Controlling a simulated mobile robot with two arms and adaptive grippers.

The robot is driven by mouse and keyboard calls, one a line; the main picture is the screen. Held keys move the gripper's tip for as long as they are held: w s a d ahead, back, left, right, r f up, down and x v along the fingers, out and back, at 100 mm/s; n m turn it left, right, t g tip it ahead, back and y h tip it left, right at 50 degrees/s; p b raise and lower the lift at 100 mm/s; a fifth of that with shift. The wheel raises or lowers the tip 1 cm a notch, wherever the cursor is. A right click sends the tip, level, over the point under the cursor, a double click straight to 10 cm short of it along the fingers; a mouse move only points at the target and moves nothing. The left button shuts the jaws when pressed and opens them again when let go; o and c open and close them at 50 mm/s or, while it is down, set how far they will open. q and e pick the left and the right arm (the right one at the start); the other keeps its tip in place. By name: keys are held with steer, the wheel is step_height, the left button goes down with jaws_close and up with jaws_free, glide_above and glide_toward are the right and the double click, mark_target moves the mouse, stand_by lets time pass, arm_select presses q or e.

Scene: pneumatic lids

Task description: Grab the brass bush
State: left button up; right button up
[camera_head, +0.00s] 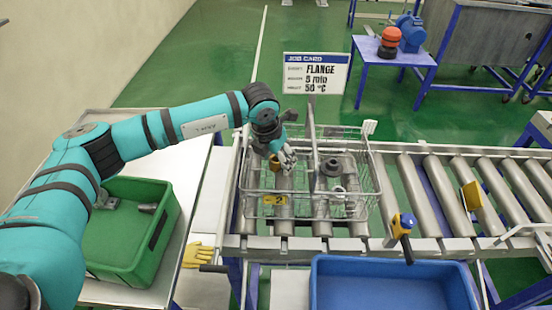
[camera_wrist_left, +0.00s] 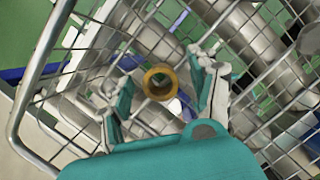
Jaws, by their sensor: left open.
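The brass bush (camera_head: 274,163) is a small gold-brown ring in the left part of the wire basket (camera_head: 376,190). It also shows in the left wrist view (camera_wrist_left: 160,83), with its round bore facing the camera. My left gripper (camera_head: 285,158) is over the left part of the basket, close to the bush. In the left wrist view the two fingers (camera_wrist_left: 164,95) are spread, with the bush between them in the picture and a visible gap on each side. I cannot tell the exact height of the fingertips over it. My right gripper is not in view.
The basket stands on a roller conveyor (camera_head: 430,190); its right part holds a dark grey flange (camera_head: 331,167) and a white ring (camera_head: 338,192). The job card (camera_head: 316,73) stands behind. A green bin (camera_head: 125,250) is at left, a blue bin (camera_head: 390,285) in front.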

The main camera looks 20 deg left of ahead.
arm_select(q)
jaws_close()
stand_by(0.4)
